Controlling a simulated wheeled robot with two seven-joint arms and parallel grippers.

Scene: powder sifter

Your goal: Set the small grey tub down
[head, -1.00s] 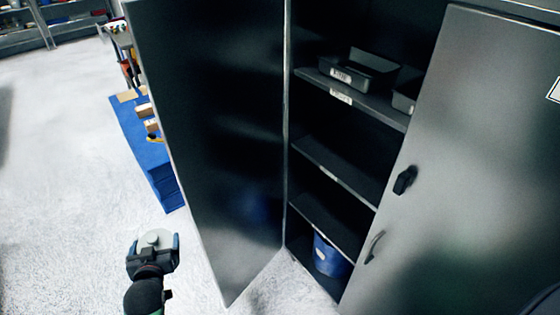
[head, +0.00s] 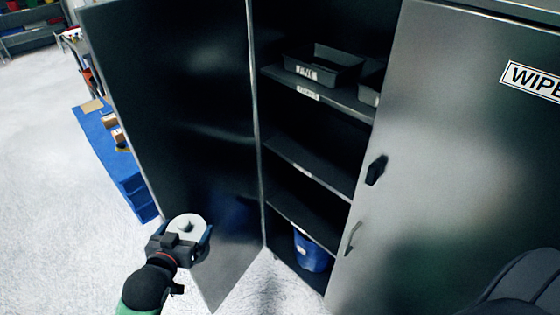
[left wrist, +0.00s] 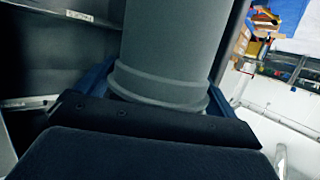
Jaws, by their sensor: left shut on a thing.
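The small grey tub (head: 187,225) is held in my left gripper (head: 184,236), in front of the open cabinet door in the head view. Its round pale grey top with a small knob shows between the fingers. In the left wrist view the tub (left wrist: 170,45) is a grey cylinder with a ridge near the gripper. The blue fingers (left wrist: 96,80) lie on both sides of it. My right gripper is not in view.
A dark cabinet stands open, its left door (head: 180,120) swung out and its right door (head: 450,150) shut. Its shelves (head: 310,165) hold black bins (head: 322,68) at the top and a blue bucket (head: 311,253) at the bottom. The middle shelves look empty. A blue pallet-like stack (head: 110,140) with boxes stands behind the left door.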

